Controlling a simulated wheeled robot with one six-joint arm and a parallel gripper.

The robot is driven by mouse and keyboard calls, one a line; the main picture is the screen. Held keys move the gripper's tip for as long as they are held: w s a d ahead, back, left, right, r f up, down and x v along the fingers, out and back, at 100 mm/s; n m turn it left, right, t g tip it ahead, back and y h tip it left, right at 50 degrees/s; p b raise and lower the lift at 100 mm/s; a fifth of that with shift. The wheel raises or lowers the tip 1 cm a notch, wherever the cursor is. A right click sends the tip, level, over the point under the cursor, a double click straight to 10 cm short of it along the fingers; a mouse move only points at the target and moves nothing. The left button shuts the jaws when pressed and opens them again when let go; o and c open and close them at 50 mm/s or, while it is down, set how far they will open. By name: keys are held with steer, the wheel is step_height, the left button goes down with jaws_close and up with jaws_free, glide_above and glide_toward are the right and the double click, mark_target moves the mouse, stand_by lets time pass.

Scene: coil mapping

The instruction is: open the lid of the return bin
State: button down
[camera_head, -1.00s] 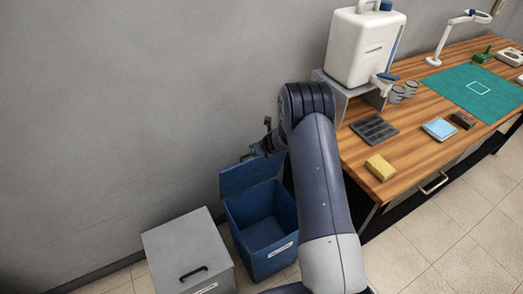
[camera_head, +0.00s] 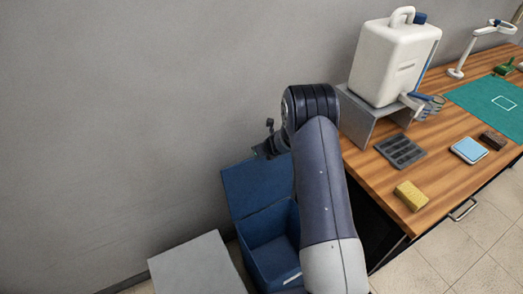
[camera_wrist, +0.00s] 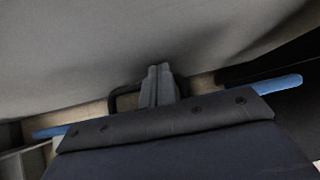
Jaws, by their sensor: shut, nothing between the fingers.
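A blue bin (camera_head: 272,238) stands on the floor by the wall, its blue lid (camera_head: 248,188) raised and leaning back toward the wall. A grey bin (camera_head: 197,268) stands to its left with its flat top down. I cannot read which one is labelled as the return bin. The end of my arm is above the blue lid, partly hidden behind my forearm. In the wrist view my gripper (camera_wrist: 158,72) has its fingers together and empty. A dark loop like a handle (camera_wrist: 117,100) is just left of the fingers, and blue edges show on both sides behind the gripper.
The wall is close behind the bins.

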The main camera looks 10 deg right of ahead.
steer(key=shift+s, duration=0.1)
steer(key=v, duration=1)
steer(key=shift+s+r+b, duration=0.25)
steer(key=shift+b, duration=0.2)
steer(key=shift+d, duration=0.15)
steer(key=shift+x, duration=3.2)
steer(key=shift+r, duration=0.1)
